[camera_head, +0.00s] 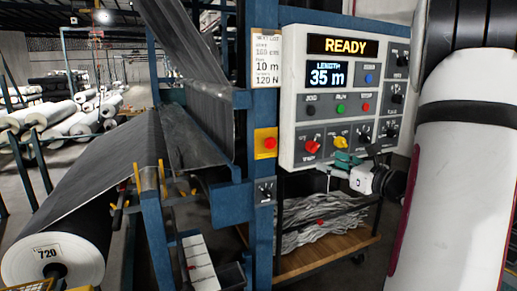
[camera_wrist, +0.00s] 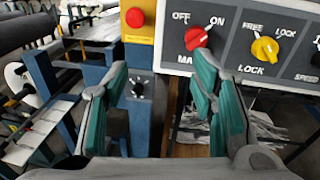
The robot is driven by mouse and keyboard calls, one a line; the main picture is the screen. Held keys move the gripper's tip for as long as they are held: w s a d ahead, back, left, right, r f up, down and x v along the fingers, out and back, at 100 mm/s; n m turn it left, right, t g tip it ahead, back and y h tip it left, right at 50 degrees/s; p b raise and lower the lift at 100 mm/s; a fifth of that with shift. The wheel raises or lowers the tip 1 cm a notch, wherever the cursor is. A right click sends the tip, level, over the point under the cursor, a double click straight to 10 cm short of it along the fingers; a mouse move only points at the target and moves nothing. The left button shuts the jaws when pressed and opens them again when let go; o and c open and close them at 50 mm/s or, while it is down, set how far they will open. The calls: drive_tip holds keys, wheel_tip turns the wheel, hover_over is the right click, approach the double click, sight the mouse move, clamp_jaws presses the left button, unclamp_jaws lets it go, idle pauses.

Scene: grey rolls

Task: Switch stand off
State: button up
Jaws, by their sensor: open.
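The white control panel (camera_head: 296,80) of the stand is lit and reads READY, with 35 m below. The red MAIN knob (camera_wrist: 196,37) sits at its lower left, between OFF and ON marks; it seems turned toward ON. It also shows in the head view (camera_head: 312,146). My gripper (camera_wrist: 160,72) is open and empty, its teal fingers apart below the panel. In the wrist view the right finger's tip lies just under the red knob and covers part of the MAIN label. In the head view my gripper (camera_head: 345,160) is in front of the panel's lower edge.
A yellow knob (camera_wrist: 265,47) marked FREE and LOCK is right of the red one. A red button on a yellow box (camera_head: 267,143) and a black knob (camera_head: 264,191) are on the blue post at left.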

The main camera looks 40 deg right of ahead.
sight(316, 149)
drive_tip(key=s+d+m+h, duration=0.1)
drive_tip(key=d+m+h, duration=0.1)
drive_tip(key=d, duration=0.2)
drive_tip(key=x, duration=1.3)
drive_tip(key=shift+w+d+f+p, duration=0.2)
drive_tip(key=shift+w+d+p, duration=0.1)
drive_tip(key=shift+p, duration=0.05)
drive_tip(key=c, duration=1.2)
